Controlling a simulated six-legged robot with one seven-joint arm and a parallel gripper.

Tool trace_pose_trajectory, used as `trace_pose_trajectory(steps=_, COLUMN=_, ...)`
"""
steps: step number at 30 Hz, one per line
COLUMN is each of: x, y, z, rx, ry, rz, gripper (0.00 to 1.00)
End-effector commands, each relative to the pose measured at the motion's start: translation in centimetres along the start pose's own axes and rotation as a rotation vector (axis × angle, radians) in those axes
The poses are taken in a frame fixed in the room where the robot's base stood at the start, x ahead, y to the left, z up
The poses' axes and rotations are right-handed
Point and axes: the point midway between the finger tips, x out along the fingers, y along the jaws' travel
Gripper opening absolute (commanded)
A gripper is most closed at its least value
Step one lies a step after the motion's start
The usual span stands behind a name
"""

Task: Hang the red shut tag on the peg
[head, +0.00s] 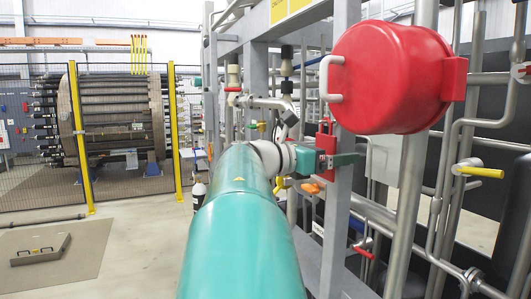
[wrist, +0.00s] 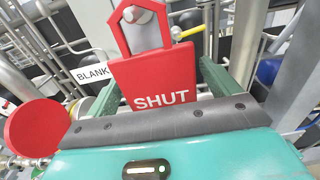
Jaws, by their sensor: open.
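The red tag (wrist: 160,68) marked SHUT faces the wrist camera, slightly tilted, with a loop-shaped top. The pale round end of the peg (wrist: 138,14) shows inside that loop, so the tag appears to hang around the peg; exact contact is hard to see. My gripper (wrist: 163,88) is open, with one green finger on each side of the tag and gaps seen beside it. In the head view, the tag (head: 325,140) is a small red shape at my gripper (head: 338,160), beside a grey upright post. The peg is hidden there.
A white BLANK label (wrist: 91,73) is behind the tag to the left. A large red housing (head: 390,77) overhangs at the right, near grey frame posts (head: 340,215) and pipes. A fenced stack (head: 115,120) stands far left. Floor at left is mostly clear.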

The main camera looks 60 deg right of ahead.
Motion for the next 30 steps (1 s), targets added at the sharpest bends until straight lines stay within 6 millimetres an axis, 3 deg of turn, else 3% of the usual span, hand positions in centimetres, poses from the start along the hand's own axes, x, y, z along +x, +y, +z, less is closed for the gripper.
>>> trace_pose_trajectory(steps=7, x=-2.5, y=0.1, z=0.1, rx=0.001, ry=-0.001, rz=0.004, gripper=0.88)
trace_pose_trajectory(steps=21, x=-12.2, y=0.1, z=0.0, rx=0.0, ry=0.0, rz=0.004, gripper=0.88)
trace_pose_trajectory(steps=30, x=-13.8, y=0.0, z=0.0, rx=0.0, ry=0.0, rz=0.0, gripper=0.88)
